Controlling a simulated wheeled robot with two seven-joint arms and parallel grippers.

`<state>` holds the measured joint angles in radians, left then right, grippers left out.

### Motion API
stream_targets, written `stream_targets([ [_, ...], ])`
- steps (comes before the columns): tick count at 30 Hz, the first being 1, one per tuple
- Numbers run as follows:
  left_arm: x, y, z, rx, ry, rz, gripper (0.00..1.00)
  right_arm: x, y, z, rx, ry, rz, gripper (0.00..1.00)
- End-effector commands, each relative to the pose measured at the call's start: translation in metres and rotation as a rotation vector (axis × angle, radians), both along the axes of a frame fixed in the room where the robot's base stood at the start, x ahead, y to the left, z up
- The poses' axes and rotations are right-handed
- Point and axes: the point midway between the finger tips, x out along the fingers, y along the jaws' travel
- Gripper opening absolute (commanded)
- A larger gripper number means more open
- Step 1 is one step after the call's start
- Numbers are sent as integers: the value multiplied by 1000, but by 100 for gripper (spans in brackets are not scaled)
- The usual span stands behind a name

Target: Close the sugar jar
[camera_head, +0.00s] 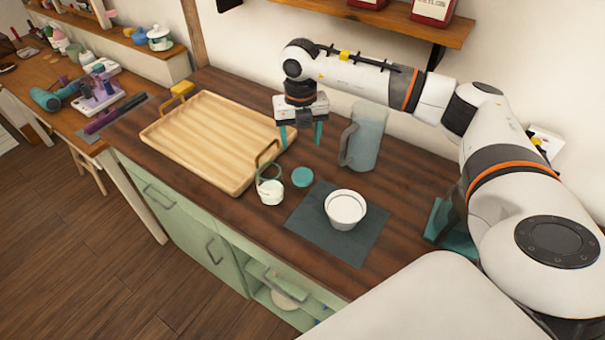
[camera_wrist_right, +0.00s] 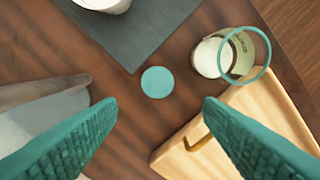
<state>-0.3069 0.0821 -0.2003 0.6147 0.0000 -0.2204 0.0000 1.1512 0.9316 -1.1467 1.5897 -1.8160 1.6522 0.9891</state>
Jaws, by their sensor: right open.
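The sugar jar (camera_head: 270,188) is a small clear glass with white content at its bottom. It stands open on the dark wooden counter, in front of the tray's right end. It also shows in the right wrist view (camera_wrist_right: 243,56). A round teal lid (camera_head: 302,177) lies flat on the counter to the right of the jar, apart from it. The lid is near the middle of the right wrist view (camera_wrist_right: 157,82). My right gripper (camera_head: 301,137) is open and empty, pointing down above the counter behind the lid. My left gripper is not in view.
A wooden tray (camera_head: 205,132) with raised handles stands left of the jar. A glass pitcher (camera_head: 368,140) stands behind the lid, to the right of my right gripper. A white bowl (camera_head: 345,207) sits on a dark grey mat (camera_head: 318,228) at the front right.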

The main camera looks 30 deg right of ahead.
Motion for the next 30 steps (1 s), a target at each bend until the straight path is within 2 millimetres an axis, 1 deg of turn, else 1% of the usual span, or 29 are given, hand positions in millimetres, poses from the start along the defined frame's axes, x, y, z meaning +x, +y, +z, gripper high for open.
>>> stream_targets([
  [5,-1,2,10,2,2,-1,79,-1,0,-26,0,7,-1,61],
  [9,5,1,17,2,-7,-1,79,-1,0,-49,-1,6,-1,61],
  [12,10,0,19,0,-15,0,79,-1,0,-61,-1,4,0,61],
  [15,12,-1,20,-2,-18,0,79,0,0,-65,0,0,0,61],
  [23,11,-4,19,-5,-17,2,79,0,0,-66,-1,1,0,61],
  [25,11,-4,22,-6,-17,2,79,-1,-1,-68,0,2,0,61],
  [26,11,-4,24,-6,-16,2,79,-2,-1,-70,0,4,0,61],
  [30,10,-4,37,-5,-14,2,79,-5,-2,-90,-1,7,-2,61],
])
